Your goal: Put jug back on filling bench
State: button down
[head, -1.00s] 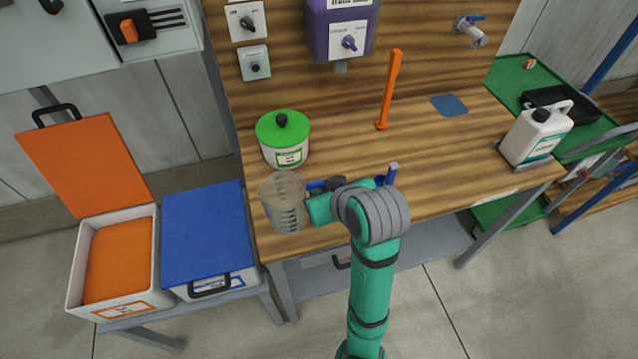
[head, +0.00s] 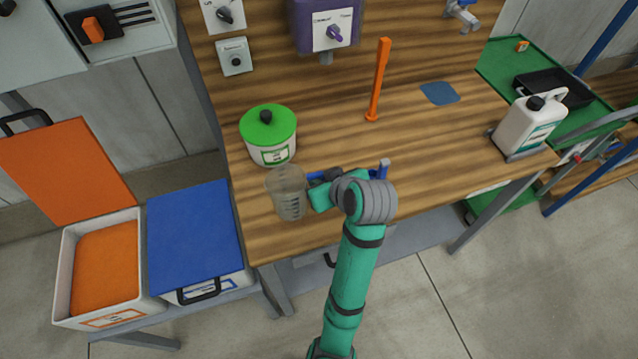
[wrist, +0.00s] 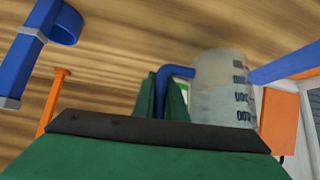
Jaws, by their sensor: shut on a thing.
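The jug (head: 289,194) is a clear measuring jug with dark graduation marks and a blue handle. My gripper (head: 322,189) is shut on its handle, to the right of the jug. The jug looks upright over the front left part of the wooden filling bench (head: 340,150). I cannot tell whether its base touches the bench top. In the wrist view the jug (wrist: 222,88) stands beyond the green fingers (wrist: 163,98), which close around the blue handle. The handle is partly hidden by the fingers.
A white pot with a green lid (head: 268,133) stands just behind the jug. An orange upright paddle (head: 378,80), a blue pad (head: 440,93) and a white canister (head: 530,125) are farther right. Orange and blue lidded bins (head: 195,235) stand left of the bench. The bench's middle is clear.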

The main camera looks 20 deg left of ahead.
jog(key=f, duration=0.2)
jog(key=shift+w+a+f, duration=0.15)
jog(key=shift+a+f, duration=0.05)
jog(key=shift+f, duration=0.1)
jog(key=shift+d+f, duration=0.1)
jog(key=shift+f, duration=0.25)
jog(key=shift+a+f, duration=0.1)
jog(key=shift+a, duration=0.15)
jog(key=shift+s+f, duration=0.15)
jog(key=shift+s, duration=0.05)
jog(key=c, duration=1.8)
grip_release()
jog(key=shift+d, duration=0.1)
